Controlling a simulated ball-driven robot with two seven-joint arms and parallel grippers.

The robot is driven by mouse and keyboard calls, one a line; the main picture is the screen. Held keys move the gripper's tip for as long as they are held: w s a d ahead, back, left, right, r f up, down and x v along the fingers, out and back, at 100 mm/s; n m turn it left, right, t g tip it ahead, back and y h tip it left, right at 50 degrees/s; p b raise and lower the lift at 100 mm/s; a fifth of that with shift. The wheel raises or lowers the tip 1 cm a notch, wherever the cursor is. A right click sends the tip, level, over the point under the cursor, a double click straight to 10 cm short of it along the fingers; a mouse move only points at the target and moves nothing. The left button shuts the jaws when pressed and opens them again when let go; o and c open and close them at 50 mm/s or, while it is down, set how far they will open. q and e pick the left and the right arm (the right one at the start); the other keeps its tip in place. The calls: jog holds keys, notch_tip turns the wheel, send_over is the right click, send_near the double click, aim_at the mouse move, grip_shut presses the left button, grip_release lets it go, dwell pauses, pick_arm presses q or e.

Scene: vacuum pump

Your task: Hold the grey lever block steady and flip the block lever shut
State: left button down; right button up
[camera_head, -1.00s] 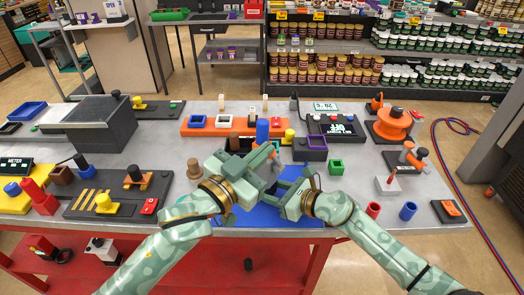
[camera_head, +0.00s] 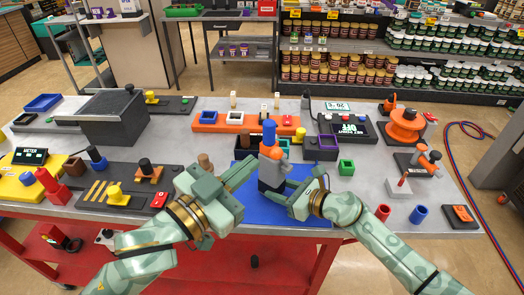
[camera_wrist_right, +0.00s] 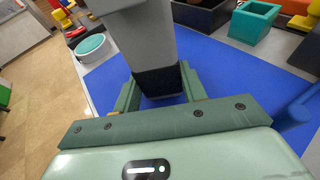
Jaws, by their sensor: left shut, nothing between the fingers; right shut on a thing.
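The grey lever block (camera_head: 268,172) stands upright on the blue mat, dark at its base, with an orange part and a blue handle (camera_head: 269,131) pointing up at its top. My right gripper (camera_head: 283,188) is shut on the block's lower part from the right. The right wrist view shows the grey block (camera_wrist_right: 148,40) between both fingers (camera_wrist_right: 158,90), its top out of the picture. My left gripper (camera_head: 248,168) is shut and empty, just left of the block and below the blue handle. Whether its fingertips touch the block I cannot tell.
The blue mat (camera_head: 300,213) lies around the block at the table's front edge. An orange tray (camera_head: 235,126) and a purple bin (camera_head: 318,150) stand behind. A black panel (camera_head: 100,200) with knobs lies to the left.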

pick_arm(q)
jog(key=shift+s+a, duration=0.25)
jog(key=shift+s, duration=0.1)
pick_arm(e)
jog(key=shift+d+f, duration=0.1)
jog(key=shift+w, duration=0.1)
jog(key=o, duration=0.8)
pick_arm(q)
jog(key=shift+w, duration=0.1)
pick_arm(e)
jog(key=shift+o, duration=0.2)
